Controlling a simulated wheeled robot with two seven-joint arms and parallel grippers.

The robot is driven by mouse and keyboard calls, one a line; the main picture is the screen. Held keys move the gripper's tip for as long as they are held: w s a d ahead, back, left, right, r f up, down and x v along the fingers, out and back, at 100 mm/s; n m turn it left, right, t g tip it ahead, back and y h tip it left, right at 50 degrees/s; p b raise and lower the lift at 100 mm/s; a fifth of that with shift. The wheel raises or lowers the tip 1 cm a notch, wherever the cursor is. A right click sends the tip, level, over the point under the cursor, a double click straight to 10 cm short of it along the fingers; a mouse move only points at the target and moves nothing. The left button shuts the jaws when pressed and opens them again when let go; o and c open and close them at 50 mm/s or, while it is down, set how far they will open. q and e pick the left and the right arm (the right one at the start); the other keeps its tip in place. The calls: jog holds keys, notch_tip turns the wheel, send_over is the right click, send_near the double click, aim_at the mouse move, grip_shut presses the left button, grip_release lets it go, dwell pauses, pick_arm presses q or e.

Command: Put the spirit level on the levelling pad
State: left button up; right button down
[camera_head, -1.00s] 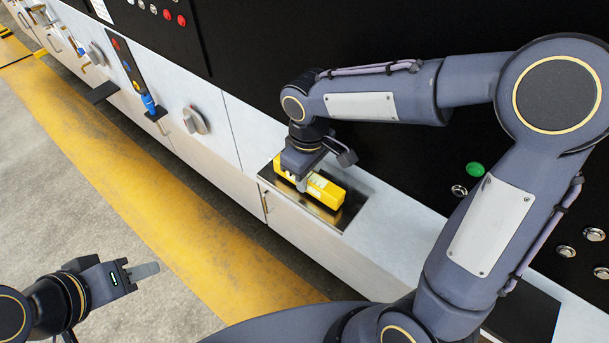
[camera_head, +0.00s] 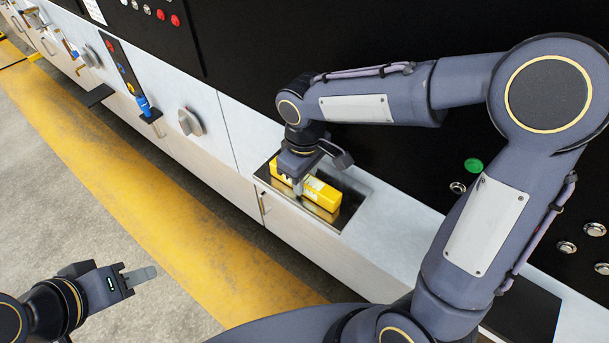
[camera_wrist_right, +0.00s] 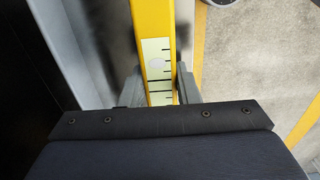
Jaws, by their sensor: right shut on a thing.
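The yellow spirit level (camera_head: 322,194) lies lengthwise over the dark, shiny levelling pad (camera_head: 350,208), which is set in the white ledge. Whether it touches the pad or is held just above it I cannot tell. My right gripper (camera_head: 298,183) is shut on the level near its left end, from above. In the right wrist view the level (camera_wrist_right: 153,45), with a marked label, runs between the fingers of the right gripper (camera_wrist_right: 160,88). My left gripper (camera_head: 140,276) is away from the ledge at lower left; one finger shows clearly, its opening is unclear.
The machine's black panel (camera_head: 420,165) with a green button (camera_head: 474,166) rises behind the ledge. A knob (camera_head: 190,122) and a blue-handled tool (camera_head: 146,106) are on the white front to the left. The floor with its yellow stripe (camera_head: 190,240) is clear.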

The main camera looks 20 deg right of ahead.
jog(key=shift+f, duration=0.15)
jog(key=c, duration=1)
grip_release()
notch_tip(320, 180, up, 7)
jog(key=shift+r, duration=0.15)
jog(key=shift+s+d+r, duration=0.1)
jog(key=shift+r, duration=0.25)
jog(key=s+d+m+t+y, duration=0.1)
jog(key=s+d+m+t, duration=0.1)
jog(key=s, duration=0.3)
jog(key=s+d+f+m+t+y, duration=0.1)
jog(key=s+d+m, duration=0.3)
jog(key=s, duration=0.1)
jog(key=s+d+f+m+t+y, duration=0.1)
jog(key=s+d+m+t, duration=0.1)
jog(key=s, duration=0.4)
jog(key=shift+d+f+m+t+y, duration=0.15)
jog(key=shift+d+m+t+y, duration=0.25)
jog(key=shift+m, duration=0.3)
